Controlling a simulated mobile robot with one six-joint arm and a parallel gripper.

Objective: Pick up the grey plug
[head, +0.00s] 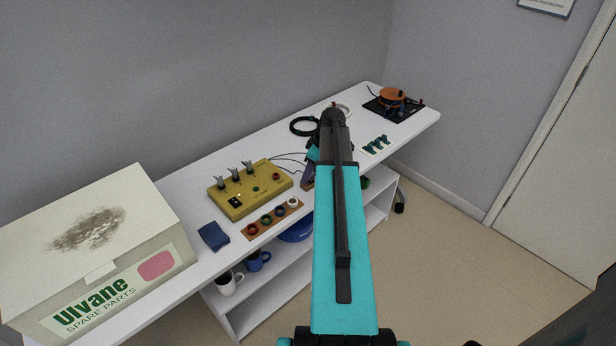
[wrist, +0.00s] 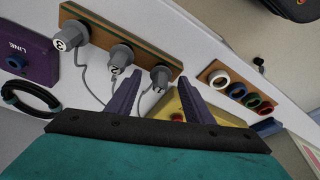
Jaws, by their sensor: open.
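Three grey plugs stand in a row on a wooden board (wrist: 92,22) in the wrist view: one at upper left (wrist: 70,35), a middle one (wrist: 119,57) and one at the right end (wrist: 160,77). Each has a white mark on its cap and a grey cable. My gripper (wrist: 161,76) is open, with two purple fingers. The right-end plug shows between its fingertips; nothing shows it gripped, and I cannot tell the depth gap.
A yellow box (head: 262,189) stands left of my arm. A board of coloured rings (wrist: 228,94), a purple LINE box (wrist: 25,60) and a black cable coil (wrist: 20,103) are near. A large carton (head: 120,235) fills the shelf's left end.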

